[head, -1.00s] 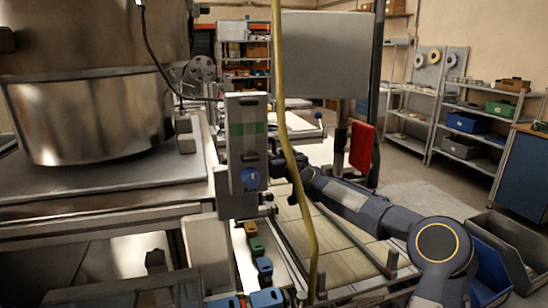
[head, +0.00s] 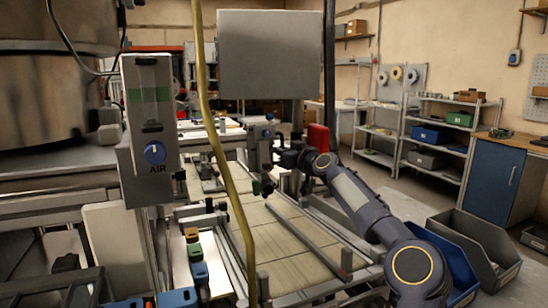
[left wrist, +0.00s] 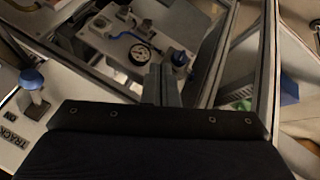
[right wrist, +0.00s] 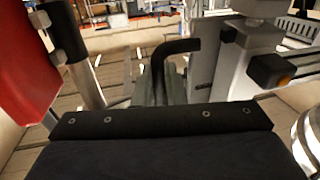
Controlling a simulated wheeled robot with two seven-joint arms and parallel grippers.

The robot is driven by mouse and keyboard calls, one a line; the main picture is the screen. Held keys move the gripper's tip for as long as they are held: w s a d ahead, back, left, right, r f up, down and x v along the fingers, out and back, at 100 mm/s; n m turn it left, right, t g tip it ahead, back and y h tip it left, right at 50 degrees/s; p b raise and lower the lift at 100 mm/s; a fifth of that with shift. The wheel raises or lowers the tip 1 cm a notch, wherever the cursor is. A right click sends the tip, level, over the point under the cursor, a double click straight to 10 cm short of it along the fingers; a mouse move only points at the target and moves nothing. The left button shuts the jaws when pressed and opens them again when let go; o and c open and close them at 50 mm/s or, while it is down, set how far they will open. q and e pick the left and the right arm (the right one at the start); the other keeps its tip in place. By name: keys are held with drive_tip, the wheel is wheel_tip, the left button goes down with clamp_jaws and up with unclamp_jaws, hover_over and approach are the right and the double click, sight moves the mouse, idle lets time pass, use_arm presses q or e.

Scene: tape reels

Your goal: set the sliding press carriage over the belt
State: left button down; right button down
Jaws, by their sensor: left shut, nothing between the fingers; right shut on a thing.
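The press carriage (head: 262,145) is a grey upright block with a blue knob near its top. It stands at the far part of the pale belt (head: 285,240), and I cannot tell how squarely it sits over it. My right gripper (head: 285,158) reaches it from the right. In the right wrist view the fingers (right wrist: 165,88) are shut on a black bent handle (right wrist: 178,47) beside the grey carriage body (right wrist: 205,60). My left gripper is outside the head view. In the left wrist view its fingers (left wrist: 163,85) are shut and empty.
A grey AIR unit (head: 150,100) and a yellow hose (head: 215,130) stand in front of the belt's left side. A red panel (head: 318,137) is close to my right gripper. Bins (head: 470,245) stand at right. A gauge panel (left wrist: 138,53) lies beyond my left fingers.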

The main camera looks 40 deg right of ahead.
drive_tip(key=shift+s+d, duration=0.1)
drive_tip(key=shift+d, duration=0.15)
drive_tip(key=c, duration=1.8)
unclamp_jaws()
drive_tip(key=shift+d, duration=0.1)
drive_tip(key=shift+c, duration=0.2)
drive_tip(key=s+b, duration=0.4)
drive_tip(key=s, duration=0.3)
drive_tip(key=shift+s+a, duration=0.3)
drive_tip(key=shift+s, duration=0.1)
drive_tip(key=shift+r, duration=0.15)
